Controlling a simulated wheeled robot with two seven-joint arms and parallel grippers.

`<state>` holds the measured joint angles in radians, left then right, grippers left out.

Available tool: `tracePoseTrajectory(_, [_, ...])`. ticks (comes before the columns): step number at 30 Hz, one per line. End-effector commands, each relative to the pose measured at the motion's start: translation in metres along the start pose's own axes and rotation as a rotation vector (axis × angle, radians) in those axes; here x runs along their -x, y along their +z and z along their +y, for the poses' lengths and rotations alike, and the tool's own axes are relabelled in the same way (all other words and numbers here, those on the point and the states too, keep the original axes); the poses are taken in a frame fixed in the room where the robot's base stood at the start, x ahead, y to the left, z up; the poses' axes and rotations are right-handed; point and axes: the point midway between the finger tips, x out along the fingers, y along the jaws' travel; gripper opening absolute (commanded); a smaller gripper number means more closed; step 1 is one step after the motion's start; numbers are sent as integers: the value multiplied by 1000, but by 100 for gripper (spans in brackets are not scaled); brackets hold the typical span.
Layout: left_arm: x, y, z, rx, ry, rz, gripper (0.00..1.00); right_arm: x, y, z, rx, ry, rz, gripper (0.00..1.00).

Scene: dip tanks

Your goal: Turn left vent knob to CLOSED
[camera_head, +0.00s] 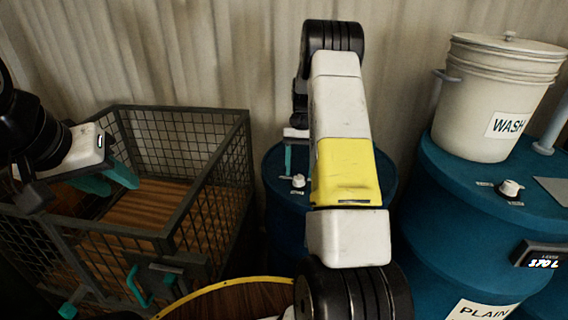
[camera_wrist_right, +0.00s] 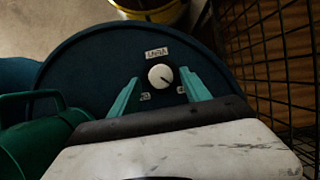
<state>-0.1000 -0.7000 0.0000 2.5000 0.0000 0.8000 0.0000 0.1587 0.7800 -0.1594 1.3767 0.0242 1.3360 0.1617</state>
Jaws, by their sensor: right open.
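The left vent knob is a small white knob (camera_head: 298,181) on top of the left blue drum (camera_head: 385,180), partly behind my right arm. In the right wrist view, the knob (camera_wrist_right: 160,76) has a dark mark toward its lower right. A VENT label is above it and two small labels are below, too small to read. My right gripper (camera_wrist_right: 157,78) is open, with one teal finger on each side of the knob; contact cannot be told. In the head view only part of it shows above the knob. My left gripper (camera_head: 120,186) is open and empty over the wire cage.
The wire cage (camera_head: 180,108) with a wooden floor stands left of the drum. At right, another blue drum (camera_head: 440,215) carries a white WASH bucket (camera_head: 500,90), a second white knob (camera_head: 511,188) and a display. A yellow-rimmed round top (camera_head: 235,282) is in front.

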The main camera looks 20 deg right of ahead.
Motion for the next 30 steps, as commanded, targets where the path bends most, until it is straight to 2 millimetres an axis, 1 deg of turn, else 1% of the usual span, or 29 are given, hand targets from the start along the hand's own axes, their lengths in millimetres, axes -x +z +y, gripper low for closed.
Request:
tracePoseTrajectory(1, [0, 0, 0, 0, 0, 0, 36, 10, -1, 0, 0, -1, 5, 56])
tracePoseTrajectory(6, [0, 0, 0, 0, 0, 0, 36, 39, -1, 0, 0, -1, 5, 56])
tracePoseTrajectory(10, [0, 0, 0, 0, 0, 0, 36, 54, -1, 0, 0, 0, 3, 56])
tracePoseTrajectory(15, [0, 0, 0, 0, 0, 0, 36, 61, 0, 0, 0, 0, 1, 56])
tracePoseTrajectory(26, [0, 0, 0, 0, 0, 0, 36, 61, 0, 0, 1, 0, 2, 56])
tracePoseTrajectory(29, [0, 0, 0, 0, 0, 0, 36, 68, 6, -2, 9, -6, 18, 56])
tracePoseTrajectory(30, [0, 0, 0, 0, 0, 0, 36, 74, 12, -3, 16, -11, 31, 56])
